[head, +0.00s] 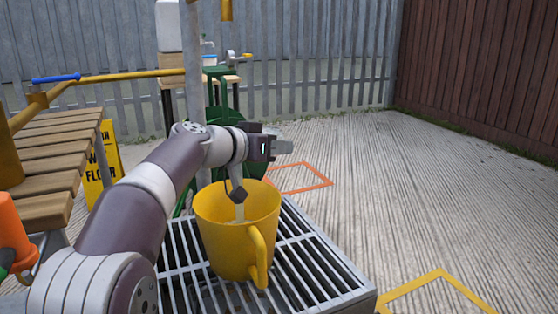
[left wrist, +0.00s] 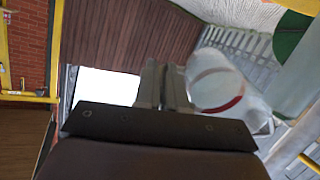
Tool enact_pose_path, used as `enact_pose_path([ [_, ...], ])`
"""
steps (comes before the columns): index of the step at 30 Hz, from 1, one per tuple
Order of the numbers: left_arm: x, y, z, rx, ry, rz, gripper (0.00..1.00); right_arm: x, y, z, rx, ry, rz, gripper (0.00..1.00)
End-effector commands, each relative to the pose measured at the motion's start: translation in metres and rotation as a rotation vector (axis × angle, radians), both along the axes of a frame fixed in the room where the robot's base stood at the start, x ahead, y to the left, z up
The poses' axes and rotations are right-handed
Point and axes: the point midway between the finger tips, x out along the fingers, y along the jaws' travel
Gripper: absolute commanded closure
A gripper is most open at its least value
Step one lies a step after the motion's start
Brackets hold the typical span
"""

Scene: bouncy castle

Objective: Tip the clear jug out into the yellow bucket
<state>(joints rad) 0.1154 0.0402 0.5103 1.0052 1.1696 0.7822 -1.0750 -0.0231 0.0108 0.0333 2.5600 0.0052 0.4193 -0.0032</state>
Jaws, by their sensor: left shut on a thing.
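The yellow bucket (head: 222,235), with a handle on its near side, stands upright on a metal grate (head: 345,290). My left gripper (head: 284,147) is above and just beyond its rim, fingers pointing right. In the left wrist view, its fingers (left wrist: 165,85) are close together, and the clear jug (left wrist: 208,92), with a red band, is right beside them. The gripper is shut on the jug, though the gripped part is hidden. I cannot make out the jug's outline or tilt in the head view. A pale streak shows inside the bucket; I cannot tell what it is. My right gripper is not in view.
A slatted wooden bench (head: 50,165) and a yellow floor sign (head: 101,180) stand on the left. A grey post and a green stand (head: 222,95) rise behind the bucket. Orange (head: 305,190) and yellow outlines mark the ground. The ground on the right is clear.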

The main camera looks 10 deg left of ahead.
Motion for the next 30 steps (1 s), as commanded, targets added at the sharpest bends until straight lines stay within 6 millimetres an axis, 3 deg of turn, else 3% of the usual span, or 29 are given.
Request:
enact_pose_path([
  [1, 0.000, 0.000, -0.005, -0.006, -0.010, 0.000, 1.00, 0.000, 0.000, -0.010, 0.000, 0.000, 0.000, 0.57],
  [10, -0.003, 0.002, 0.000, -0.067, -0.092, 0.001, 1.00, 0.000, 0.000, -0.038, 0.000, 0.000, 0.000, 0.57],
  [18, -0.011, 0.008, 0.015, -0.225, -0.311, 0.001, 1.00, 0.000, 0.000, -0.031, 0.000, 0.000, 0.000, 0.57],
  [30, -0.012, 0.009, 0.017, -0.261, -0.364, 0.000, 1.00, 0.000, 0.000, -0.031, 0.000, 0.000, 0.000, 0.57],
])
